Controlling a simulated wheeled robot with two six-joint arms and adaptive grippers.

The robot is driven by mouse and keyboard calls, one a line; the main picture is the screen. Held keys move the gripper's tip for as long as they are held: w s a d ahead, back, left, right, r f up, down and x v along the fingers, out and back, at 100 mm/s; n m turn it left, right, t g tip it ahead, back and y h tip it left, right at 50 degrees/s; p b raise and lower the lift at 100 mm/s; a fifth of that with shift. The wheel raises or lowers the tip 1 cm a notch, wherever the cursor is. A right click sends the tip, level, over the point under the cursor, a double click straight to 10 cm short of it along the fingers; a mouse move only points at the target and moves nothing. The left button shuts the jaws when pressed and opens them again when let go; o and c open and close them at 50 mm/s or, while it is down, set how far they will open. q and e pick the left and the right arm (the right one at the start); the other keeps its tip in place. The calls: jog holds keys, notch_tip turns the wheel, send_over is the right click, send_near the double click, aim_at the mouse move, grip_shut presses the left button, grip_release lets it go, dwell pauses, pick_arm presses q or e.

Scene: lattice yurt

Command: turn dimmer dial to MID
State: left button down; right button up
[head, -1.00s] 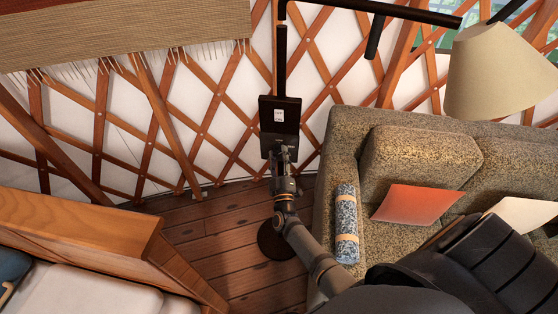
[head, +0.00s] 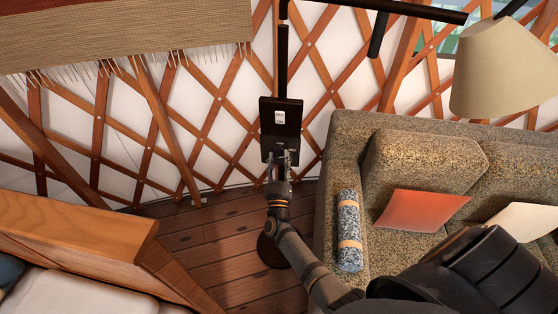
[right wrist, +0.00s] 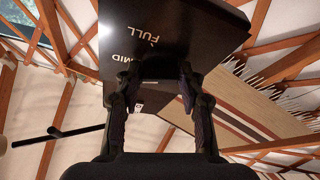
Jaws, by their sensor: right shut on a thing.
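A dark dimmer panel (head: 281,118) with a small white label stands upright on a black pole in front of the lattice wall. In the right wrist view the panel (right wrist: 165,22) fills the top middle, with the white words FULL and MID on its face. My right gripper (head: 281,157) is at the lower part of the panel. In the right wrist view its two dark fingers (right wrist: 158,76) reach up to the panel face, shut on the dial. The dial itself is dark and mostly hidden between the fingertips, so its pointer cannot be read. My left gripper is out of view.
A speckled sofa (head: 400,160) with an orange cushion (head: 422,209) and a rolled blanket (head: 348,230) is close on the right. A lampshade (head: 508,68) hangs upper right. A wooden bed frame (head: 80,232) is at lower left. Plank floor (head: 207,246) lies between.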

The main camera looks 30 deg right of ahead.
jog(key=o, duration=1.1)
jog(key=v, duration=0.7)
jog(key=shift+s+a+f, duration=0.1)
jog(key=shift+s+f, duration=0.05)
jog(key=shift+s, duration=0.05)
